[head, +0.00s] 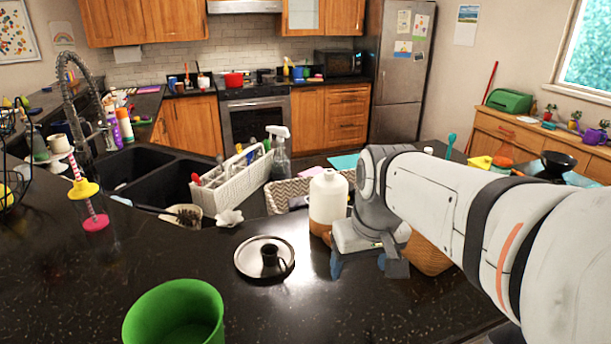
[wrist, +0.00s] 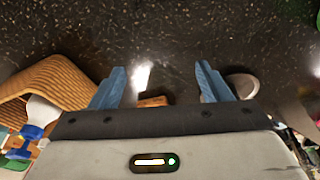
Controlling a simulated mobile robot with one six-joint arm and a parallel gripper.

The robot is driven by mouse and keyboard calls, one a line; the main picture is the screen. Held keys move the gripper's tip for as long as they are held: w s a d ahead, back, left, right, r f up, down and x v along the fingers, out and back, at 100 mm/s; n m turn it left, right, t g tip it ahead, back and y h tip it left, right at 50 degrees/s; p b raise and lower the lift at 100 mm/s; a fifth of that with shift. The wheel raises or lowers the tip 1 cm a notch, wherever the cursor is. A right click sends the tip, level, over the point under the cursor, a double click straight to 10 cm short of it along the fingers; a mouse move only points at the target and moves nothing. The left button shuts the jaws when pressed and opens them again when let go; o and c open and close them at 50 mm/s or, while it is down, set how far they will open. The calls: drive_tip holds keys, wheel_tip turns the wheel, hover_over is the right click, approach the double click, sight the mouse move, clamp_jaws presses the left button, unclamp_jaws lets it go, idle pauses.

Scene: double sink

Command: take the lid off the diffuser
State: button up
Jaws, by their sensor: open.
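A white, bottle-shaped body on a brown base, which looks like the diffuser (head: 328,197), stands on the dark counter in the head view. Its white upper part is in place on the base. My gripper (head: 366,266) is open in front of it and to its right, pointing down, and overlaps its lower right side. In the wrist view, the blue fingers of my gripper (wrist: 160,78) are spread with nothing held. A small piece of the diffuser's brown base (wrist: 153,101) shows between them; the rest is hidden behind the gripper body. I cannot tell whether they touch.
A green container (head: 176,312) is at the front left. A white caddy (head: 222,186) stands behind, beside the sink.

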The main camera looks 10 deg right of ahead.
sight(330, 171)
drive_tip(key=o, duration=0.6)
drive_tip(key=w+r+n, duration=0.1)
drive_tip(key=w+r, duration=0.2)
drive_tip(key=w, duration=0.3)
drive_tip(key=w+r+p, duration=0.1)
drive_tip(key=w+r, duration=0.3)
drive_tip(key=w, duration=0.3)
drive_tip(key=shift+w+d+n+g, duration=0.15)
drive_tip(key=shift+n+g, duration=0.25)
drive_tip(key=shift+n+g+y, duration=0.3)
drive_tip(key=shift+n, duration=0.5)
drive_tip(key=w, duration=0.3)
drive_tip(key=w+r, duration=0.1)
drive_tip(key=w, duration=0.3)
drive_tip(key=w+r+p, duration=0.1)
drive_tip(key=w, duration=0.2)
drive_tip(key=shift+w+d+r, duration=0.15)
drive_tip(key=shift+w, duration=0.6)
drive_tip(key=shift+w+a+f+p, duration=0.15)
drive_tip(key=shift+f+p, duration=0.15)
drive_tip(key=shift+f, duration=0.95)
drive_tip(key=shift+w+a+f+p, duration=0.2)
drive_tip(key=shift+f+p, duration=0.1)
drive_tip(key=shift+f, duration=1)
drive_tip(key=shift+w+a+f+p, duration=0.15)
drive_tip(key=shift+f+p, duration=0.15)
drive_tip(key=shift+f, duration=0.95)
